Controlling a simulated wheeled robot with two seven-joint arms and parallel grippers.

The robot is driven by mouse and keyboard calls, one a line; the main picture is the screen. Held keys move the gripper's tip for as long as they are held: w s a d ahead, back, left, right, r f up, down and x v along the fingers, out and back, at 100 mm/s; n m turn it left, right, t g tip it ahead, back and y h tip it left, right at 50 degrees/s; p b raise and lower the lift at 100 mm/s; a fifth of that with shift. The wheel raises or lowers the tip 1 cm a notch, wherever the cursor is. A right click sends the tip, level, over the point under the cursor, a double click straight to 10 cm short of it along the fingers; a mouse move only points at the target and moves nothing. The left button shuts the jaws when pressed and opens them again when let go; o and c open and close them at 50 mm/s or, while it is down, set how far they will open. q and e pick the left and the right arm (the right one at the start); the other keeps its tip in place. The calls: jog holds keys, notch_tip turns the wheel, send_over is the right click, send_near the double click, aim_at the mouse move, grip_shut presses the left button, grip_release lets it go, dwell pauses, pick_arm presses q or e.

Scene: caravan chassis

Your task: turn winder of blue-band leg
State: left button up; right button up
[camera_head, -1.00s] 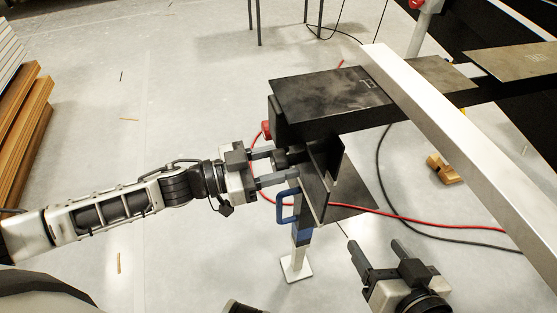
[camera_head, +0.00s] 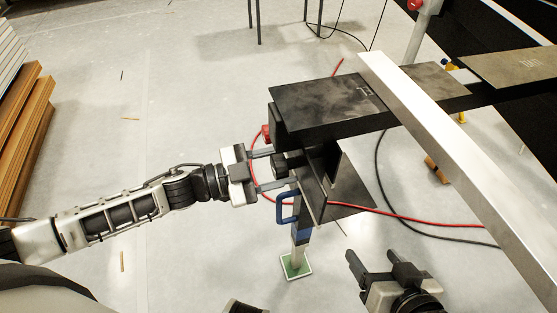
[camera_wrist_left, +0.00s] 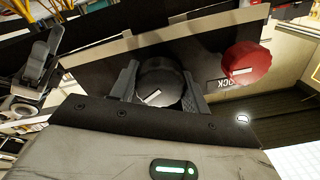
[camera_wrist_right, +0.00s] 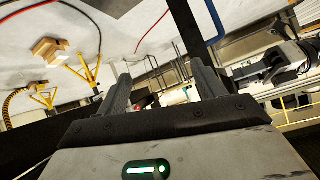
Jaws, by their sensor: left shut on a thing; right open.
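The blue-band leg (camera_head: 302,235) stands under the near end of the dark chassis beam, with a blue band and blue handle (camera_head: 284,207). Its square foot plate (camera_head: 296,266) looks green with a pale rim on the floor. My left gripper (camera_head: 276,170) reaches in from the left and is shut on the black round winder knob, which shows between its fingers in the left wrist view (camera_wrist_left: 160,82). A red lock knob (camera_wrist_left: 246,62) sits beside it, clear of the fingers; it also shows in the head view (camera_head: 266,132). My right gripper (camera_head: 373,267) is open and empty at the lower right.
A long pale metal beam (camera_head: 440,145) crosses the dark chassis plates (camera_head: 325,100) on the right. A red cable (camera_head: 420,220) and a black cable lie on the floor. Wooden boards (camera_head: 22,135) are stacked at the left. Floor between boards and leg is mostly clear.

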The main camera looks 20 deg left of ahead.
pick_arm(q)
jog(key=m, duration=0.2)
jog(key=shift+m, duration=0.4)
jog(key=shift+m+p, duration=0.35)
jog(key=shift+m, duration=1.35)
pick_arm(e)
jog(key=shift+w+d+f, duration=0.1)
jog(key=shift+w+d, duration=0.05)
jog(key=shift+d, duration=0.05)
jog(key=shift+f, duration=0.1)
pick_arm(q)
jog(key=o, duration=1)
